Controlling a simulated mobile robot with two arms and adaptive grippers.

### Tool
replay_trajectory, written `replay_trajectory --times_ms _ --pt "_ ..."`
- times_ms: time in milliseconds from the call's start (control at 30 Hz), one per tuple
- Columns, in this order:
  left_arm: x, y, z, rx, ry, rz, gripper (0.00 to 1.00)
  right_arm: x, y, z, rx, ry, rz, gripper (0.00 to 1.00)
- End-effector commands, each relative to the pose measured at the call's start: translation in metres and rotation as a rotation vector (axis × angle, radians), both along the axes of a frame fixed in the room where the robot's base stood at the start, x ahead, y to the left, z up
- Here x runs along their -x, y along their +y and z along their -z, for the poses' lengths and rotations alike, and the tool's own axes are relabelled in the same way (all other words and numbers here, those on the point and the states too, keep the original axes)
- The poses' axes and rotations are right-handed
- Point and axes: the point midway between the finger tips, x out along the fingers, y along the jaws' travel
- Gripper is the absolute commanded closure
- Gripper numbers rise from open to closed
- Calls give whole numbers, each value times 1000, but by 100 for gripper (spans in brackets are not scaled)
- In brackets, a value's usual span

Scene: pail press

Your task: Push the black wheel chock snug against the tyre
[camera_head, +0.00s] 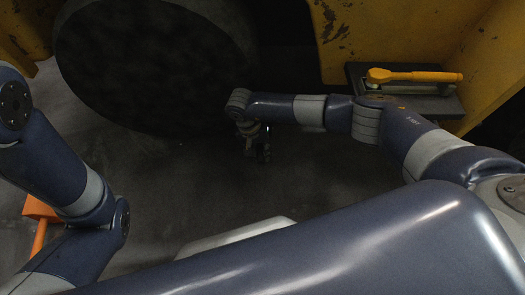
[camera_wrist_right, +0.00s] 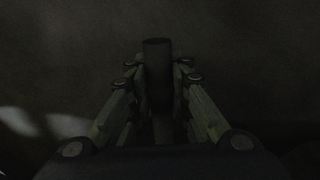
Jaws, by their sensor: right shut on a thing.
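The tyre (camera_head: 150,65) is a large, dark round shape at the upper left of the head view. My right gripper (camera_head: 259,153) is at the middle of the head view, low over the dark floor, to the right of the tyre's lower edge. In the right wrist view, its fingers (camera_wrist_right: 160,85) are shut on a dark, round-topped bar (camera_wrist_right: 157,58). I cannot tell whether this bar is part of the black wheel chock, as the area is very dark. I cannot make out the chock in the head view. My left gripper is out of view.
Worn yellow machine bodywork (camera_head: 365,40) stands at the upper right. A dark step (camera_head: 443,104) there carries a yellow-handled tool (camera_head: 415,76). An orange object (camera_head: 38,212) stands at the left, partly behind my left arm. The grey floor (camera_head: 175,185) in the middle is clear.

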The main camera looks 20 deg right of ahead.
Motion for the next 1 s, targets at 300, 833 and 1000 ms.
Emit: replay_trajectory --times_ms 300,833,1000 --pt "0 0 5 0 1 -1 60 -3 10 0 -3 -2 -3 100" --pt "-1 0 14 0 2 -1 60 -7 25 -1 -3 -3 -5 100" --pt "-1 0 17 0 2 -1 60 -8 29 0 -4 -2 -5 100"
